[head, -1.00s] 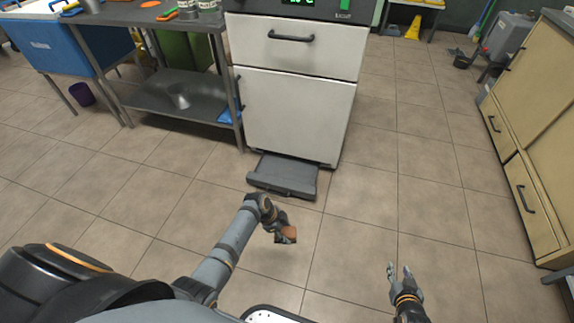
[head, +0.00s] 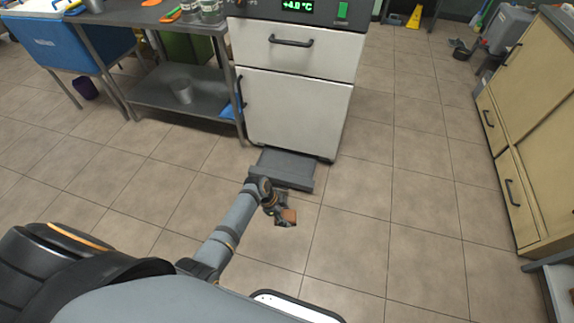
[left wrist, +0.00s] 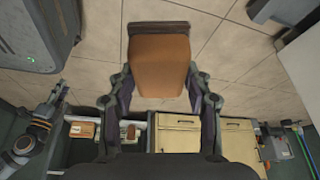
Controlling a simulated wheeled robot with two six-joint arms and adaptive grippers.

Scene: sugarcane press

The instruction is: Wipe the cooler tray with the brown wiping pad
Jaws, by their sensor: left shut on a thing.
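The cooler tray (head: 287,166) is a dark grey, flat tray sticking out at floor level from under the white cooler (head: 295,115). My left gripper (head: 284,210) is shut on the brown wiping pad (head: 289,215), in front of the tray and apart from it in the head view. In the left wrist view the pad (left wrist: 159,62) sits between the two fingers (left wrist: 160,88), with a darker strip along its far edge. My right gripper is outside the head view. An arm of mine, probably the right, shows at the left of the wrist view, its jaws too small to judge.
A steel table with a lower shelf (head: 160,92) stands left of the cooler, a metal cup (head: 182,92) on that shelf. Beige cabinets (head: 515,190) line the right side. The tiled floor between the tray and the cabinets is clear.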

